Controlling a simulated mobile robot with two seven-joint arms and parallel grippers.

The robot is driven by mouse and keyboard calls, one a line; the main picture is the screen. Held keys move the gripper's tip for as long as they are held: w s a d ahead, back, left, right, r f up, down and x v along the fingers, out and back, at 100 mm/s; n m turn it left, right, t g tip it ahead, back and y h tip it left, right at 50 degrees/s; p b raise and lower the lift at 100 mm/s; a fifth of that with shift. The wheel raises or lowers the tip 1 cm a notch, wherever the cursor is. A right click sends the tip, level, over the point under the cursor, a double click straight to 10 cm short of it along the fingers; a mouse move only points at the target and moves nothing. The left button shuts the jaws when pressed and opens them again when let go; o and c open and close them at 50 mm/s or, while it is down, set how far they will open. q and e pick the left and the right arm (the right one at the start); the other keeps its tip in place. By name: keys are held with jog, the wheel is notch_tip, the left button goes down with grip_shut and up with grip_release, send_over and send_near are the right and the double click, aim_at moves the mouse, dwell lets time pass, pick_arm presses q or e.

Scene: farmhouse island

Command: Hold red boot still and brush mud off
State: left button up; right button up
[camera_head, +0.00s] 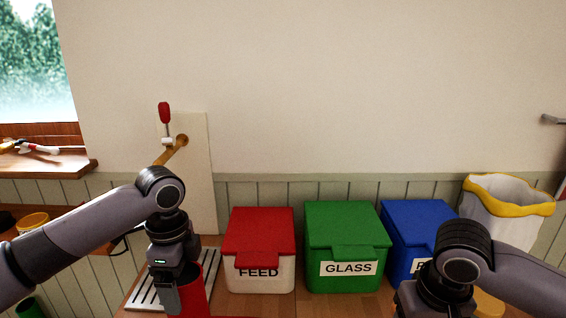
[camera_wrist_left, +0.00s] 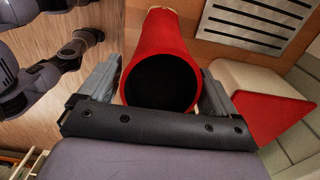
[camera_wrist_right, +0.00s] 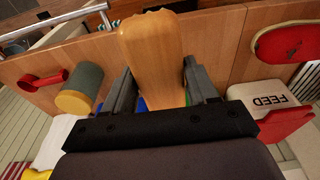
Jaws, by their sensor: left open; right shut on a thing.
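The red boot (camera_head: 193,293) stands on the wooden counter at the lower left in the head view. In the left wrist view its dark, round opening faces me and the red shaft (camera_wrist_left: 163,42) runs away. My left gripper (camera_wrist_left: 160,70) is open, with a finger on each side of the boot's top. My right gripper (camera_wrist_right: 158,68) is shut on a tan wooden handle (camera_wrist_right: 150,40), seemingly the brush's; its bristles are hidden. A red rounded shape (camera_wrist_right: 290,42) with a brown edge, perhaps part of the boot, shows at the upper right there. I cannot make out mud clearly.
A slatted tray (camera_head: 146,292) lies beside the boot. Red-lidded FEED (camera_head: 260,262), green GLASS (camera_head: 346,240) and blue (camera_head: 412,228) bins line the wall. A red scoop (camera_wrist_right: 42,80) and a cylinder (camera_wrist_right: 82,85) lie near my right gripper. Bare counter lies between.

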pick_arm(q)
jog(key=shift+f, duration=1.65)
jog(key=c, duration=1.6)
